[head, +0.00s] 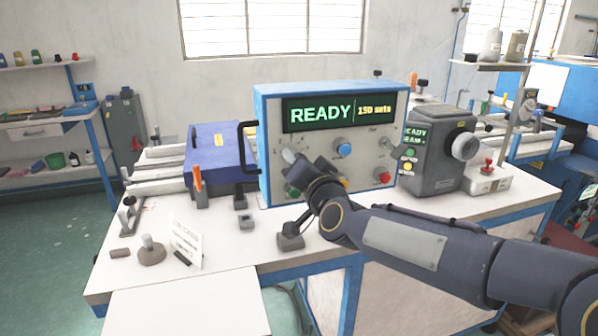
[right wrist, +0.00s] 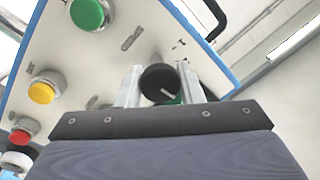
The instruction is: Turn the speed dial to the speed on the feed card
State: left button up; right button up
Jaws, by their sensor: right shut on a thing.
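The speed dial (right wrist: 158,78) is a round black knob with a white pointer line, on the light panel of the control box (head: 262,140). In the right wrist view my right gripper (right wrist: 160,88) has one finger on each side of the knob and is shut on it. In the head view my right gripper (head: 291,158) reaches the panel's left part and hides the dial. The box's display (head: 338,113) reads "READY" and what looks like "150 sets". A white card (head: 187,243) stands tilted at the table's front left; its print is too small to read. My left gripper is not in view.
A blue knob (head: 344,149) and a red button (head: 385,176) sit on the same panel. A grey machine (head: 436,150) stands to the right. Small grey stands occupy the table front.

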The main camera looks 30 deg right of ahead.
jog(key=shift+m, duration=0.5)
jog(key=o, duration=0.9)
jog(key=shift+o, duration=0.2)
jog(key=s+a, duration=0.1)
jog(key=s, duration=0.6)
jog(key=shift+s+a+f, duration=0.2)
jog(key=shift+s, duration=0.15)
